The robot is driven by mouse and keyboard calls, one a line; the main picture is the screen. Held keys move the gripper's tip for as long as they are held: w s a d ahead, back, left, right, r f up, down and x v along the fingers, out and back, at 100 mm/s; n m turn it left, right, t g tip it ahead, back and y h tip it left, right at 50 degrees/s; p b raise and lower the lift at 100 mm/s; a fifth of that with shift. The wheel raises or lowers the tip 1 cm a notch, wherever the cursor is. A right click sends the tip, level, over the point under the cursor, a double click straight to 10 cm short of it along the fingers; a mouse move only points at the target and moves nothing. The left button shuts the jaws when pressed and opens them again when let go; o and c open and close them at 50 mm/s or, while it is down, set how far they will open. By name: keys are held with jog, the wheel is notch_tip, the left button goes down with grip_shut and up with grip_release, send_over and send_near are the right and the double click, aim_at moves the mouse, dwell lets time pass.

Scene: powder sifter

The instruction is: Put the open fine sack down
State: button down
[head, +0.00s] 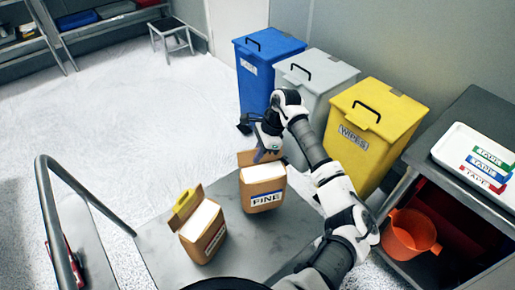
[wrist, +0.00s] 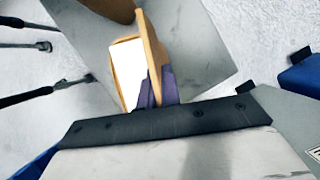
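The open fine sack (head: 264,188) is a brown box-shaped bag with a label reading FINE and a white top. It appears upright over the right part of the grey cart top (head: 165,250); I cannot tell whether its base touches. My gripper (head: 262,153) is at its raised back flap. In the wrist view, my purple fingers (wrist: 156,90) sit on both sides of the flap of the sack (wrist: 152,45) and pinch it. The sack's white contents show beside them. A second brown sack (head: 203,232) with a yellow piece at its top stands to the left.
Blue (head: 265,70), grey (head: 318,95) and yellow (head: 372,125) lidded bins stand behind the cart. A bench (head: 465,125) at right bears a white tray (head: 450,150); an orange bucket (head: 410,235) is below it. A metal rail (head: 90,180) edges the cart's left side.

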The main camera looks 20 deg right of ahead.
jog(key=shift+f, duration=1.65)
jog(key=c, duration=2)
grip_release()
jog(key=shift+f, duration=0.2)
jog(key=o, duration=0.4)
jog(key=shift+r, duration=0.1)
jog(key=shift+r+p, duration=0.15)
jog(key=shift+p, duration=0.15)
jog(key=b+v, duration=0.2)
jog(key=v, duration=0.8)
jog(key=shift+d+r+b, duration=0.1)
jog(key=shift+r+b, duration=0.1)
jog(key=shift+b, duration=0.1)
jog(key=shift+d+r, duration=0.2)
jog(key=shift+r, duration=0.45)
